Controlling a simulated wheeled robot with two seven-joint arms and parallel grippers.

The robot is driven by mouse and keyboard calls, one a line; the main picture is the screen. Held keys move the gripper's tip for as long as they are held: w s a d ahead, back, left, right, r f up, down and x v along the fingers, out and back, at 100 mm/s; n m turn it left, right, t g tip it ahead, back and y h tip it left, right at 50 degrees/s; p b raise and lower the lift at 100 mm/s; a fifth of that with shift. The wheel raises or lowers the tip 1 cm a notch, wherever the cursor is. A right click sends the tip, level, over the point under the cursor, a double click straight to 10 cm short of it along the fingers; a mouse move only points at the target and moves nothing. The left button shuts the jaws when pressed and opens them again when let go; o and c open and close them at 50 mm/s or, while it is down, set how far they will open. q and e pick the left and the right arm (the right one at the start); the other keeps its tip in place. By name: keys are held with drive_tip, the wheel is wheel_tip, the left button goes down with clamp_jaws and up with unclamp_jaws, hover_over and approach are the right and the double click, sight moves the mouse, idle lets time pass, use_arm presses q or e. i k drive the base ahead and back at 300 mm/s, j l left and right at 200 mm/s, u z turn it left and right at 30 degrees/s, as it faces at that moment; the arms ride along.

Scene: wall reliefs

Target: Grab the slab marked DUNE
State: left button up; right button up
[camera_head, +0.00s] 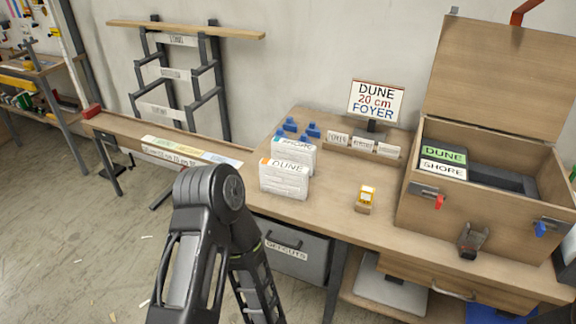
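A white slab marked DUNE (284,182) stands on the workbench, left of its middle, with an orange mark at its top left corner. A second white slab (302,153) stands close behind it; its lettering is too small to read surely. A sign (376,101) at the back of the bench reads DUNE, 20 cm, FOYER. A wooden crate (487,207) on the right has its lid up and holds a green label reading DUNE (443,154) and a white one reading SHORE (442,169). One of my arms bends up in front of the bench; neither gripper shows.
Blue blocks (313,130) and a rack of small labelled cards (362,145) stand behind the slabs. A grey OFFCUTS bin (297,252) sits below. A dark rack (180,75) stands against the wall.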

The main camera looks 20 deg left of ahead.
sight(283, 179)
drive_tip(key=i+l, duration=0.15)
drive_tip(key=l, duration=0.15)
drive_tip(key=i+l, duration=0.2)
drive_tip(key=u, duration=1.2)
